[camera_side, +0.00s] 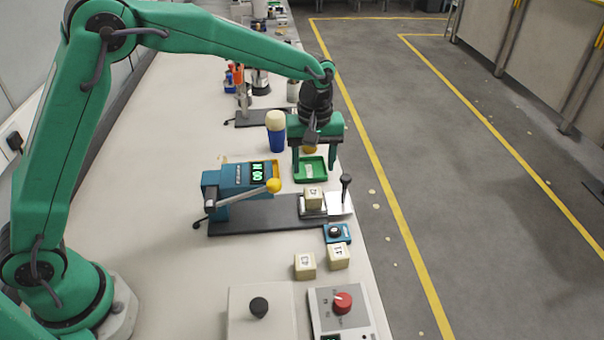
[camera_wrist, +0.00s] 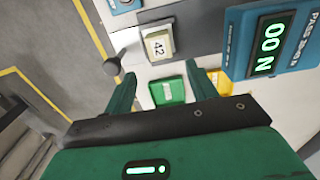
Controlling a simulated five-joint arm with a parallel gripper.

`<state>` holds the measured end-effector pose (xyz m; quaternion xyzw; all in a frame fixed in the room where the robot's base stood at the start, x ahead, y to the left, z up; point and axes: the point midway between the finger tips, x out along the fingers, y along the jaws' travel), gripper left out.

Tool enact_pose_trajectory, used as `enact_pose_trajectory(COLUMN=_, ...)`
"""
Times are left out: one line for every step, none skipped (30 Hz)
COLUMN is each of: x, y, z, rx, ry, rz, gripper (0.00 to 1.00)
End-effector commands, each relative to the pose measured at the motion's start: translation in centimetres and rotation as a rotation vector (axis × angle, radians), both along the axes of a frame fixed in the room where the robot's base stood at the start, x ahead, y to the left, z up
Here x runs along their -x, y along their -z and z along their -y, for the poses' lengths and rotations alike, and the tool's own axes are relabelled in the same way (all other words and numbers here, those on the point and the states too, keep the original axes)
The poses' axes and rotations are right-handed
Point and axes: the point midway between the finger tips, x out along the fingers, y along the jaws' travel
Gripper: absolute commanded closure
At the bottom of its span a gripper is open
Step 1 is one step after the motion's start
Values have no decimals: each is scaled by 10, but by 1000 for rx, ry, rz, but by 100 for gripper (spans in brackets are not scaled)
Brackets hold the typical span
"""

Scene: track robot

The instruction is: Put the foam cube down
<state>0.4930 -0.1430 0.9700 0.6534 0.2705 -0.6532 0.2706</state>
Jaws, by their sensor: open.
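A cream foam cube (camera_side: 313,197) marked with a number sits upright on the metal plate of the blue tester's stand. In the wrist view the cube (camera_wrist: 158,45) shows "42" and lies beyond my fingertips. My gripper (camera_side: 314,172) is open and empty, pointing down over the green tray (camera_side: 310,178), apart from the cube. In the wrist view my fingers (camera_wrist: 163,84) are spread, with the green tray (camera_wrist: 168,91) between them. Two more cream cubes stand on the near bench, one to the left (camera_side: 305,266) and one to the right (camera_side: 338,257).
The blue tester (camera_side: 228,185) with its lever and green display stands left of the cube. A black-knobbed post (camera_side: 346,190) rises at its right. A yellow tray (camera_wrist: 222,82) lies beside the green one. A blue cup (camera_side: 277,138) stands behind. The left bench is clear.

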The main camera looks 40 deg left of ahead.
Motion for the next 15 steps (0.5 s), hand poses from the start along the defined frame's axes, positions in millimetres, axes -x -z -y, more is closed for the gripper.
enact_pose_trajectory(x=0, y=-8, z=0, rx=1, ry=0, rz=4, gripper=43)
enact_pose_trajectory(x=0, y=-12, z=0, rx=1, ry=0, rz=3, gripper=43)
enact_pose_trajectory(x=0, y=-17, z=0, rx=1, ry=0, rz=3, gripper=43)
enact_pose_trajectory(x=-1, y=-20, z=0, rx=1, ry=0, rz=3, gripper=43)
enact_pose_trajectory(x=0, y=-23, z=0, rx=1, ry=0, rz=2, gripper=43)
enact_pose_trajectory(x=0, y=-26, z=0, rx=0, ry=0, rz=1, gripper=43)
enact_pose_trajectory(x=0, y=-28, z=0, rx=0, ry=0, rz=1, gripper=43)
enact_pose_trajectory(x=0, y=-30, z=0, rx=1, ry=0, rz=2, gripper=43)
enact_pose_trajectory(x=0, y=-32, z=0, rx=0, ry=0, rz=1, gripper=43)
enact_pose_trajectory(x=0, y=-32, z=0, rx=0, ry=0, rz=1, gripper=43)
enact_pose_trajectory(x=0, y=-33, z=0, rx=1, ry=0, rz=1, gripper=43)
enact_pose_trajectory(x=0, y=-34, z=0, rx=0, ry=0, rz=0, gripper=43)
enact_pose_trajectory(x=0, y=-34, z=0, rx=0, ry=0, rz=0, gripper=43)
enact_pose_trajectory(x=0, y=-34, z=0, rx=0, ry=0, rz=0, gripper=43)
enact_pose_trajectory(x=0, y=-34, z=0, rx=0, ry=0, rz=0, gripper=43)
